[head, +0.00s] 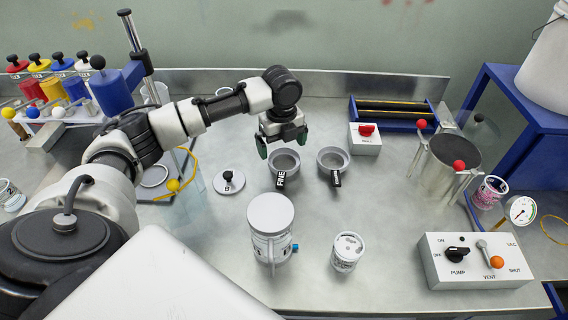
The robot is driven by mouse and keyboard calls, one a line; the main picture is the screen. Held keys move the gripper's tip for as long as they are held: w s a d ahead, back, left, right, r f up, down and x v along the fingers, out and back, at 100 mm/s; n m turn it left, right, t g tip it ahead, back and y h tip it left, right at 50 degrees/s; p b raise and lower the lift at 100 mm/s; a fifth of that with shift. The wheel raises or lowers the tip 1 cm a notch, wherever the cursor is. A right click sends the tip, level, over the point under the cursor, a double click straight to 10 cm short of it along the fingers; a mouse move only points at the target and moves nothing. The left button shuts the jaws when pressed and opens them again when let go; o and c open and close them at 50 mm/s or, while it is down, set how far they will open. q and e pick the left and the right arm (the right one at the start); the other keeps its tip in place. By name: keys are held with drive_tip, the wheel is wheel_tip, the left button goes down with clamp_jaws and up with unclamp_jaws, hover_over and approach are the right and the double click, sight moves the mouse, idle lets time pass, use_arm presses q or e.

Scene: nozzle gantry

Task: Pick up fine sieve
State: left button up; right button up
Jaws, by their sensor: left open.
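The fine sieve (285,158) is a small round grey cup with a black tag marked FINE, standing on the metal bench near the middle. My left gripper (283,144) is open just above and behind it, with its green-tipped fingers pointing down. The fingers look spread about as wide as the sieve's rim. I cannot tell whether they touch it. A similar grey sieve (333,157) with a dark tag stands just to its right. My right gripper does not show.
A lid with a black knob (229,180) lies left of the sieve. A lidded jar (270,217) and a white can (347,251) stand in front. A pump control box (474,260) is front right.

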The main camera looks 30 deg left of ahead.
sight(283, 157)
use_arm(q)
drive_tip(key=f, duration=0.5)
drive_tip(key=shift+d+f+p, duration=0.15)
drive_tip(key=shift+d+p, duration=0.05)
drive_tip(key=shift+p, duration=0.1)
drive_tip(key=c, duration=0.7)
drive_tip(key=shift+o, duration=0.2)
